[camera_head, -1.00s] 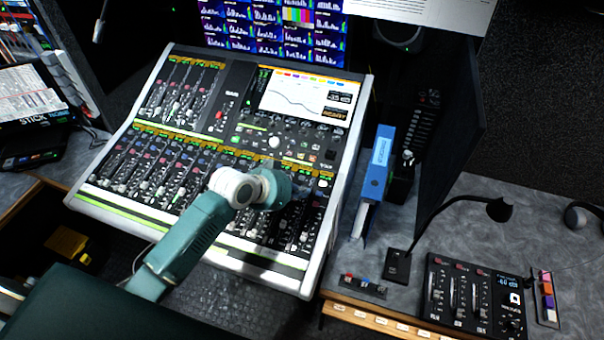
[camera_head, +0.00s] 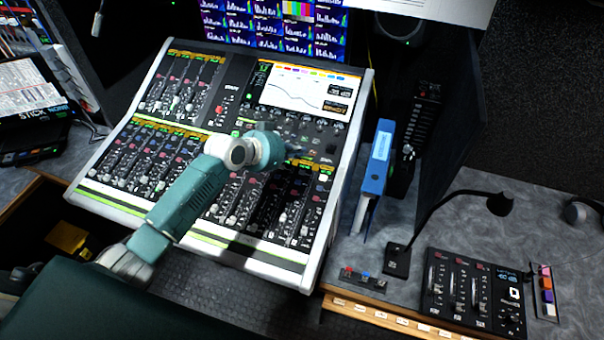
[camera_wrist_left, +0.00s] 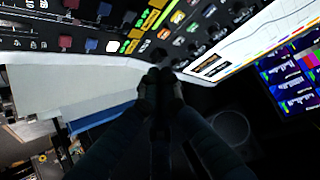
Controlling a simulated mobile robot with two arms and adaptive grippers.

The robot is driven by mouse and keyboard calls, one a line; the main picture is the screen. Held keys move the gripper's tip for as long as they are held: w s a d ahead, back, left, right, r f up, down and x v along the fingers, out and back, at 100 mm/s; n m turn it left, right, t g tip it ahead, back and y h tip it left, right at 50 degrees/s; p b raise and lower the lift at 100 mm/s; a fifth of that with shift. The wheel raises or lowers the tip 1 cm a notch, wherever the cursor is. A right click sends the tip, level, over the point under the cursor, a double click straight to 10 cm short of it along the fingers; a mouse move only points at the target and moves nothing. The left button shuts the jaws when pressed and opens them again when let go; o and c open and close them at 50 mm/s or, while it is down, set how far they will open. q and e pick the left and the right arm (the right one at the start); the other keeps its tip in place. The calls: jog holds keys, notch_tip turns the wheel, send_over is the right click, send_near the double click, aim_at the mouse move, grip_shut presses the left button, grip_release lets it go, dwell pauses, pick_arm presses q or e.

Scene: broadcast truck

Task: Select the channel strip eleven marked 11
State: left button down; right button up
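The mixing console (camera_head: 331,205) fills the middle of the head view, with rows of faders, knobs and yellow-lit strip labels. The markings are too small to read, so I cannot tell which strip is marked 11. My left arm reaches across the lower fader bank and hides part of it. My left gripper (camera_head: 299,153) is over the console's right side, below its screen; its tips are dark and hard to make out there. In the left wrist view its fingers (camera_wrist_left: 160,82) are together and empty, with console buttons beyond them. I cannot tell if they touch anything.
The console screen (camera_head: 305,92) and a wall of monitors (camera_head: 270,28) are behind. A blue binder (camera_head: 376,165) stands just right of the console. A gooseneck microphone (camera_head: 497,203) and a small fader panel (camera_head: 470,290) are at the lower right.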

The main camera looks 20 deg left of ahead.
pick_arm(q)
jog(key=b, duration=0.6)
send_over(299, 176)
notch_tip(299, 176, down, 7)
jog(key=shift+a+f, duration=0.1)
jog(key=shift+f, duration=0.2)
jog(key=shift+f, duration=0.1)
dwell(0.7)
jog(key=shift+w+f+b, duration=0.1)
jog(key=shift+f+b, duration=0.2)
jog(key=shift+b, duration=0.15)
jog(key=shift+f+b, duration=0.35)
jog(key=shift+f, duration=0.05)
dwell(0.4)
jog(key=shift+r+p, duration=0.8)
jog(key=shift+p, duration=0.05)
